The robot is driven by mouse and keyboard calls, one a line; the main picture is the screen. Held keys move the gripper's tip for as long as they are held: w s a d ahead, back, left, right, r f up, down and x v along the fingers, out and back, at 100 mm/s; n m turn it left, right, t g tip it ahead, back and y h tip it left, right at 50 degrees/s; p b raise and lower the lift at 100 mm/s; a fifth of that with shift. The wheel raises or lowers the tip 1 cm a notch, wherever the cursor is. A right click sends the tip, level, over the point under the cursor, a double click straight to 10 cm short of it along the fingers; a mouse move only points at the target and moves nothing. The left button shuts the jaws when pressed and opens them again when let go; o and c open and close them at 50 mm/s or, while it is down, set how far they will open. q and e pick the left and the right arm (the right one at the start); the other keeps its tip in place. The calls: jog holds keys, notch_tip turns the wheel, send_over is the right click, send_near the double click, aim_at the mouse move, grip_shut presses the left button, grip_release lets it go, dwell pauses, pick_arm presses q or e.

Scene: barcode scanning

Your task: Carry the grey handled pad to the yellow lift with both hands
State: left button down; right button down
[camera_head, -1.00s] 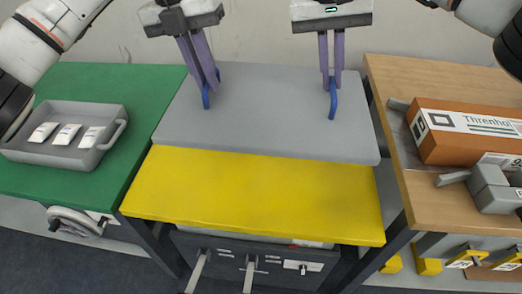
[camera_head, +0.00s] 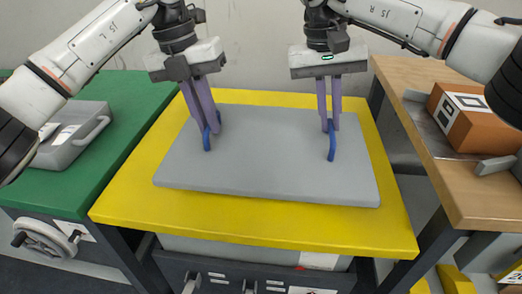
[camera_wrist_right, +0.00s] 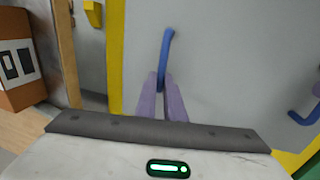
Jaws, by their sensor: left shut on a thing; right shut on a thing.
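The grey pad (camera_head: 275,165) is a flat slab with two blue handles. It lies level over the middle of the yellow lift top (camera_head: 250,226), with yellow showing on all sides. I cannot tell whether it touches the top or hangs just above it. My left gripper (camera_head: 208,128) is shut on the left blue handle (camera_head: 207,141). My right gripper (camera_head: 328,125) is shut on the right blue handle (camera_head: 332,146). In the right wrist view, the right gripper (camera_wrist_right: 162,108) holds its handle (camera_wrist_right: 167,45), and the other handle (camera_wrist_right: 306,114) shows at the right edge.
A green table (camera_head: 60,190) with a grey tray (camera_head: 75,148) stands at the left. A wooden table (camera_head: 440,165) with an orange box (camera_head: 468,130) stands at the right, apart from the lift by a gap. A grey wall is behind.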

aim_at(210, 138)
pick_arm(q)
jog(key=shift+f, duration=0.15)
pick_arm(e)
jog(key=shift+f, duration=0.15)
